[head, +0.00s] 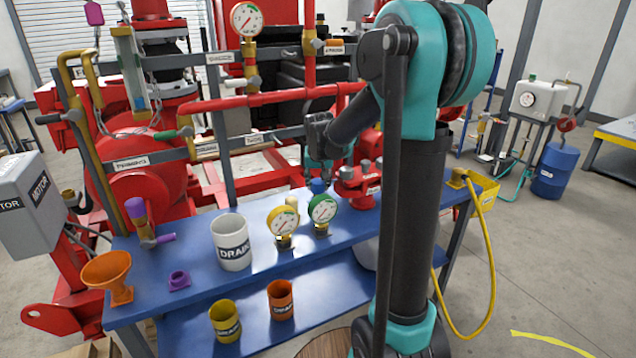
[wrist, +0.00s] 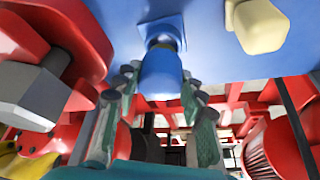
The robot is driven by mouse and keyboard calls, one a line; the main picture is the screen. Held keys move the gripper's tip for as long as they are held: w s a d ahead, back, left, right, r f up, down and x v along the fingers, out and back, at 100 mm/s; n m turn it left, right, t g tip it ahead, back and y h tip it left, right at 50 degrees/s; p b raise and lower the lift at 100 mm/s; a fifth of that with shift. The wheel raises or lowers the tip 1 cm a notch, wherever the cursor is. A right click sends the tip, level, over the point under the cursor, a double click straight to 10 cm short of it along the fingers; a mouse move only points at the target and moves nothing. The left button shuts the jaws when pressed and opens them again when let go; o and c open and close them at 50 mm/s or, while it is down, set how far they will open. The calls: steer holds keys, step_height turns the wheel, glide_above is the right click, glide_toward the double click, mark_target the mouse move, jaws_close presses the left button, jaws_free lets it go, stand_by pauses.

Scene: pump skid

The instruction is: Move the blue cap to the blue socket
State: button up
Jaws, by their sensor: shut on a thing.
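The blue cap (wrist: 160,76) is between the fingers of my gripper (wrist: 160,88) in the wrist view, and the gripper is shut on it. Just beyond the cap is a blue square base (wrist: 174,28) with a dark round part, on the blue bench top; it looks like the blue socket. Cap and base are in line, but I cannot tell whether they touch. In the head view my gripper (head: 320,168) points down at the back of the bench, and a bit of the blue cap (head: 318,186) shows below it, behind the green gauge. The socket is hidden there.
A green gauge (head: 322,208) and a yellow gauge (head: 283,220) stand in front of the gripper. A red fitting (head: 358,186) is close on its right. A pale block (wrist: 262,26) is near the cap. Red pipes (head: 270,98) run behind. The bench front has free room.

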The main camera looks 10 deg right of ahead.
steer(key=shift+f, duration=1.4)
steer(key=o, duration=1.4)
steer(key=shift+c, duration=0.2)
steer(key=shift+r, duration=0.1)
steer(key=v, duration=1.1)
steer(key=shift+s+r, duration=0.15)
steer(key=shift+r, duration=0.25)
